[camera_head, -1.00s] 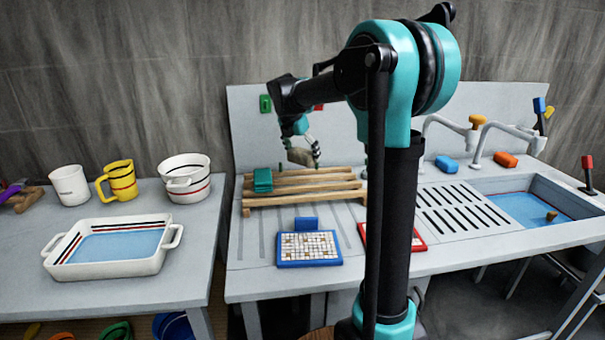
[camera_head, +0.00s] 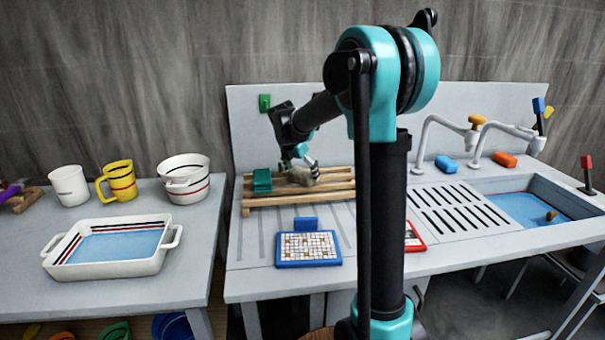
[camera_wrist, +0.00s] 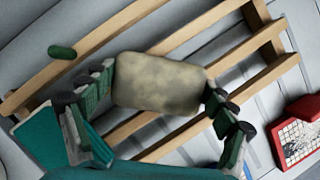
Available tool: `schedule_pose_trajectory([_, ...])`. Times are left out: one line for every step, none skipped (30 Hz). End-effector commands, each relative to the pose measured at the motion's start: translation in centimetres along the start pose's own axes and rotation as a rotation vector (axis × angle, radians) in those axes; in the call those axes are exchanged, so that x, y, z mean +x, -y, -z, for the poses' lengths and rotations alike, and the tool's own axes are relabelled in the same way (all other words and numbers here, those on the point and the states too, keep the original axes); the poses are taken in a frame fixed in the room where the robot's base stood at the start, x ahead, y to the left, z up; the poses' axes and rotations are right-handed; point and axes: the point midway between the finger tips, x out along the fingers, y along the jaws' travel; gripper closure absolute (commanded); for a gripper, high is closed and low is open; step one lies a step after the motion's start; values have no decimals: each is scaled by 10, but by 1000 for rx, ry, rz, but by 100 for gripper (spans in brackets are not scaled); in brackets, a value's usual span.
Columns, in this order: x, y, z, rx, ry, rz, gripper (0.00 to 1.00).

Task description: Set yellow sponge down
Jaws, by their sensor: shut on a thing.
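The yellow sponge, a dull, mottled yellow-beige block (camera_wrist: 158,82), is between the fingers of my gripper (camera_wrist: 160,90) in the wrist view. My gripper is shut on it from both sides. In the head view the sponge (camera_head: 299,176) is low over the wooden slatted rack (camera_head: 320,196), just right of a teal stack (camera_head: 262,181). I cannot tell whether its underside touches the slats. My gripper (camera_head: 302,168) partly hides it there.
A blue-framed mosaic panel (camera_head: 308,249) lies in front of the rack, and a red-framed one (camera_head: 413,238) is partly behind my arm. A small green oval (camera_wrist: 62,51) lies beyond the slats. A sink (camera_head: 525,208) is at right.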

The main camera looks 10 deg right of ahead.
Motion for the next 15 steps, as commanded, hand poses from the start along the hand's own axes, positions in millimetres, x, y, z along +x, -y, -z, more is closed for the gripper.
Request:
schedule_pose_trajectory([0,0,0,0,0,0,11])
schedule_pose_trajectory([0,0,0,0,0,0,8])
schedule_pose_trajectory([0,0,0,0,0,0,3])
schedule_pose_trajectory([0,0,0,0,0,0,0])
schedule_pose_trajectory([0,0,0,0,0,0,0])
schedule_pose_trajectory([0,0,0,0,0,0,0])
schedule_pose_trajectory([0,0,0,0,0,0,0])
schedule_pose_trajectory([0,0,0,0,0,0,0])
schedule_pose_trajectory([0,0,0,0,0,0,0])
schedule_pose_trajectory([0,0,0,0,0,0,0])
schedule_pose_trajectory([0,0,0,0,0,0,0])
schedule_pose_trajectory([0,0,0,0,0,0,0])
schedule_pose_trajectory([0,0,0,0,0,0,0])
schedule_pose_trajectory([0,0,0,0,0,0,0])
schedule_pose_trajectory([-1,0,-1,0,0,0,0])
